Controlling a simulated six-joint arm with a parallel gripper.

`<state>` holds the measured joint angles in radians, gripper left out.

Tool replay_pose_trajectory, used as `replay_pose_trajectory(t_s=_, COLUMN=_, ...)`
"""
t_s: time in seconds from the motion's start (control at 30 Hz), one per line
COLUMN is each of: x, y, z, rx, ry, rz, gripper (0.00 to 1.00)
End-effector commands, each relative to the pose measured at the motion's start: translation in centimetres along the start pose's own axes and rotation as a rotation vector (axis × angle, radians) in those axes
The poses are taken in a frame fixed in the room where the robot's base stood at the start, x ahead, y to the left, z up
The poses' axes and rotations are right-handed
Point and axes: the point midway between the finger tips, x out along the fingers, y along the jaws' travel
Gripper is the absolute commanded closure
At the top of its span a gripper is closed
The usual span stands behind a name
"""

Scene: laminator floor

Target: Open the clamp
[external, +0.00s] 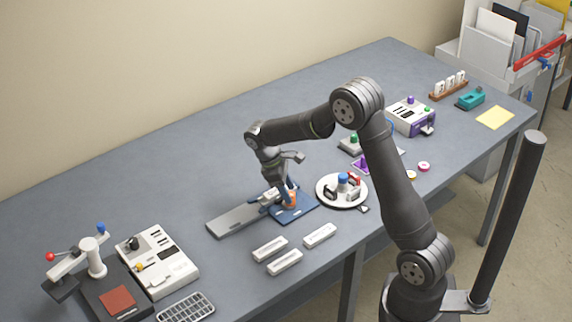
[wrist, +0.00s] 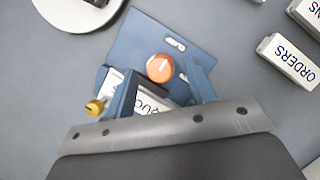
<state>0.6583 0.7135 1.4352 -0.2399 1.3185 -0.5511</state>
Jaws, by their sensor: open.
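A blue plate (external: 297,214) with an orange round-topped part (external: 291,196) sits near the middle of the table, beside a long grey bar (external: 238,219). I take this fixture to be the clamp. A white label plate (wrist: 152,104) with partly hidden lettering and a yellow knob (wrist: 95,107) lie near my fingers. I cannot tell whether the fingers touch the orange part.
White label strips lie in front, one reading ORDERS (wrist: 290,60). A round white tray (external: 330,204) with a blue knob stands close on the right. A white machine (external: 158,262) and a red-ball lever stand (external: 94,258) are at the left.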

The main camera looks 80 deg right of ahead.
Motion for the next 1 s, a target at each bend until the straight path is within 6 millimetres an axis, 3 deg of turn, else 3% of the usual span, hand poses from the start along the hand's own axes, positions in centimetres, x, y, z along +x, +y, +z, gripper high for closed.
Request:
replay_pose_trajectory(t_s=0.2, x=2.2, y=0.0, z=0.0, rx=0.0, ry=-0.001, rz=0.0, gripper=0.49)
replay_pose_trajectory(t_s=0.53, x=2.4, y=0.0, z=0.0, rx=0.0, ry=0.0, rz=0.001, gripper=0.49)
replay_pose_trajectory(t_s=0.77, x=2.4, y=0.0, z=0.0, rx=0.0, ry=0.0, rz=0.0, gripper=0.94)
replay_pose_trajectory(t_s=1.0, x=2.4, y=0.0, z=0.0, rx=0.015, ry=0.0, rz=-0.006, gripper=0.94)
